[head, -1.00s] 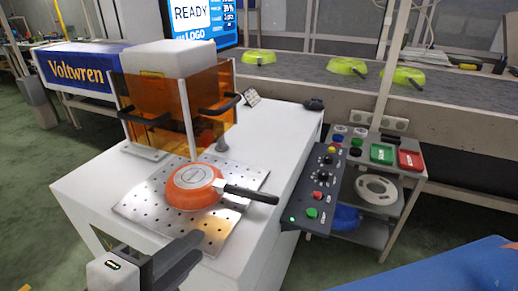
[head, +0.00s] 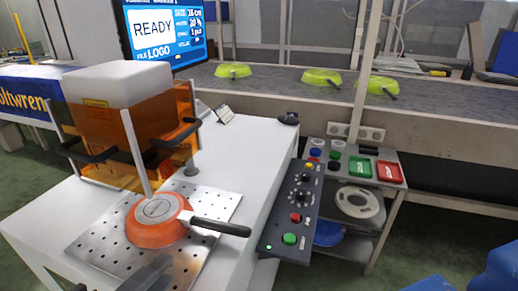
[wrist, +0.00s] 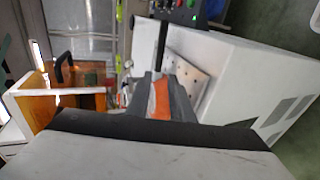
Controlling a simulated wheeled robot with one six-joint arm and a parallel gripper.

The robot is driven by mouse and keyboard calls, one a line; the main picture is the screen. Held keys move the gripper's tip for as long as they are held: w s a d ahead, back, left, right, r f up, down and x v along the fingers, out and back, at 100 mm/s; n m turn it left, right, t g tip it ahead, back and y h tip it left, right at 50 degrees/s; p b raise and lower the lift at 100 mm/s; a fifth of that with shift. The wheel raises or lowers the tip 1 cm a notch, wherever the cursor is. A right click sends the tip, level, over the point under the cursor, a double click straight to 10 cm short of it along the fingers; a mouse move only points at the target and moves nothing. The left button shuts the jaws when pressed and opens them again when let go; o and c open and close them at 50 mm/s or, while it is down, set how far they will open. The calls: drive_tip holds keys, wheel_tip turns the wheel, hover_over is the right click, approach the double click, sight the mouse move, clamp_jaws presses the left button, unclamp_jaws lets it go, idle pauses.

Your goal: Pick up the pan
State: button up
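The orange pan (head: 157,234) lies on a perforated metal plate (head: 97,247) on the white table, with a grey round face up. Its black handle (head: 222,227) points right, past the plate. In the wrist view, part of the pan's orange side (wrist: 161,98) shows between the dark fingers of my gripper (wrist: 163,97), and the handle (wrist: 160,45) shows beyond them. My gripper looks open, with its fingers apart. In the head view only a grey part of it shows at the bottom edge, in front of the plate. I see no contact with the pan.
An orange-walled machine with a white top (head: 117,83) stands right behind the plate. A control panel (head: 290,212) with buttons is at the table's right edge. Green pans (head: 321,77) sit on the conveyor (head: 420,98) behind. A small shelf cart (head: 385,200) stands at right.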

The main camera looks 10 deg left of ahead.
sight(206, 227)
drive_tip(key=x, duration=1.6)
drive_tip(key=shift+w+d, duration=0.1)
drive_tip(key=shift+w, duration=0.2)
clamp_jaws()
